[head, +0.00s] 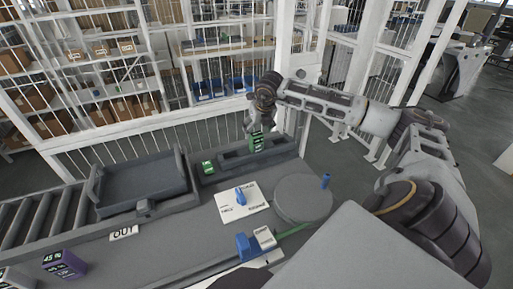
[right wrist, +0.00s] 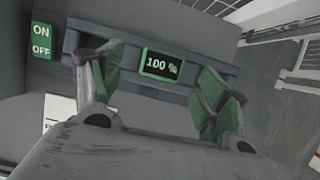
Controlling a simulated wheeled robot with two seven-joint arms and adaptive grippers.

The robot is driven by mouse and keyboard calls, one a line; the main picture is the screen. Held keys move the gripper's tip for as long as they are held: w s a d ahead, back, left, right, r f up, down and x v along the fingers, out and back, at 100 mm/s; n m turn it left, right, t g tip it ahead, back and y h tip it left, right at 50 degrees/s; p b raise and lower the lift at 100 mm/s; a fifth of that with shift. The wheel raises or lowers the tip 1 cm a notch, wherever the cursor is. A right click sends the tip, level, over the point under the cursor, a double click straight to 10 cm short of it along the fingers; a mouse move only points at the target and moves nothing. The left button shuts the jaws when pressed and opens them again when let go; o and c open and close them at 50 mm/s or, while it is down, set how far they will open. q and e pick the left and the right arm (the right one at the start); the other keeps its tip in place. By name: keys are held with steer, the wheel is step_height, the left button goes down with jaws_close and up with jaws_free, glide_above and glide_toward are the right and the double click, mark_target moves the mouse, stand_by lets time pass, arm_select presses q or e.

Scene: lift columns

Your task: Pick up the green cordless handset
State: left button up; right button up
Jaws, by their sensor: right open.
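The green cordless handset (head: 256,142) stands upright in a dark grey rack at the back of the table in the head view. In the right wrist view, a black face with a green border reading "100 %" (right wrist: 162,65) sits in the rack's slot. My right gripper (head: 254,122) is just above the handset. In the right wrist view, its green-padded fingers (right wrist: 158,88) are spread wide, one to each side of the "100 %" face, with visible gaps. It is empty. My left gripper is in neither view.
A green ON/OFF block (head: 208,167) is left of the rack (head: 233,159). A grey tray (head: 140,188) lies further left by the rollers. A white board (head: 228,211) with a blue piece, a round grey disc (head: 303,200) and a blue peg (head: 326,181) are in front.

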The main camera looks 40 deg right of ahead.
mark_target(257, 134)
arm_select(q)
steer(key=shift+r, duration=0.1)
arm_select(e)
steer(key=shift+f, duration=0.1)
steer(key=p+x, duration=0.1)
steer(key=x, duration=0.3)
steer(key=shift+d, duration=0.1)
steer(key=shift+w+d+f, duration=0.1)
steer(key=shift+f, duration=0.4)
steer(key=shift+c, duration=0.7)
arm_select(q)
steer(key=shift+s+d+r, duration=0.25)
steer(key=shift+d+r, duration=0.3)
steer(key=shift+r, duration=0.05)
arm_select(e)
steer(key=c, duration=1.5)
